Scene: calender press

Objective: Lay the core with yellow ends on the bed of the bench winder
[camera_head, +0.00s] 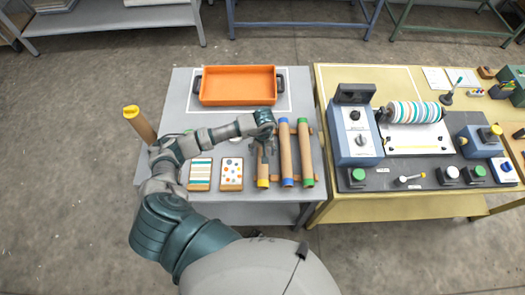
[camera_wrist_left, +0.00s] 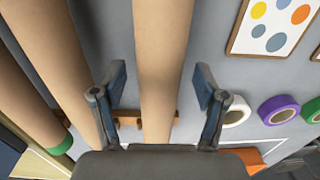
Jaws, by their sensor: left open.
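The core with yellow ends (camera_head: 263,169) lies in a wooden rack on the grey table; its yellow near end shows in the head view, and my left gripper hides its far part. My left gripper (camera_head: 265,147) is over this core, open. In the left wrist view, the open fingers (camera_wrist_left: 160,95) stand on either side of a plain brown core (camera_wrist_left: 164,50), with gaps at both sides; its ends are out of that view. On the yellow table at right is a blue-grey machine (camera_head: 357,135) with a striped roller, seemingly the bench winder. My right gripper is not in view.
Cores with blue ends (camera_head: 286,155) and green ends (camera_head: 304,150) lie close beside it. An orange tray (camera_head: 237,70) is behind. Two patterned panels (camera_head: 231,188) lie left, tape rolls (camera_wrist_left: 237,115) nearby. A brown cylinder with yellow cap (camera_head: 131,112) stands at the table's left.

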